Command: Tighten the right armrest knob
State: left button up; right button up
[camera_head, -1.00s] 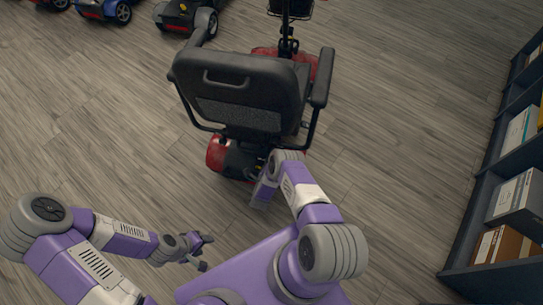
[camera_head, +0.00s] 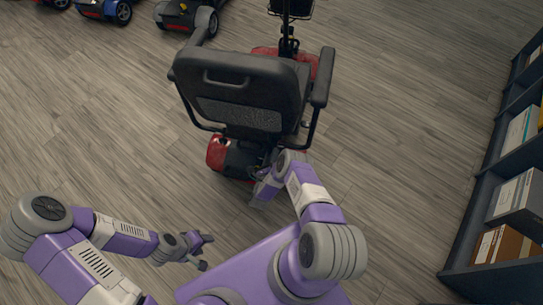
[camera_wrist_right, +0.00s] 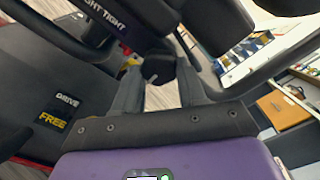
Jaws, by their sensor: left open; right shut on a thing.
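The red and black scooter stands with its seat back (camera_head: 240,90) toward me in the head view. Its right armrest (camera_head: 322,78) is on the right side of the seat. In the right wrist view, a black knob (camera_wrist_right: 158,68) with a pale mark sits between the two fingers of my right gripper (camera_wrist_right: 158,82), which is shut on it. The head view does not show the knob; my right arm ends low behind the seat. My left gripper (camera_head: 204,252) is open and empty above the floor, apart from the scooter.
A dark shelf (camera_head: 480,205) with boxes (camera_head: 517,190) runs along the right. More scooters (camera_head: 187,15) stand at the back left. The grey floor between the scooter and the shelf is clear. A "DRIVE FREE" label (camera_wrist_right: 62,110) shows in the wrist view.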

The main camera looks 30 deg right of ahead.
jog(key=o, duration=1.1)
jog(key=shift+c, duration=0.2)
jog(key=p+v, duration=0.2)
jog(key=v, duration=0.5)
jog(key=shift+s+a, duration=0.2)
jog(key=shift+a, duration=0.05)
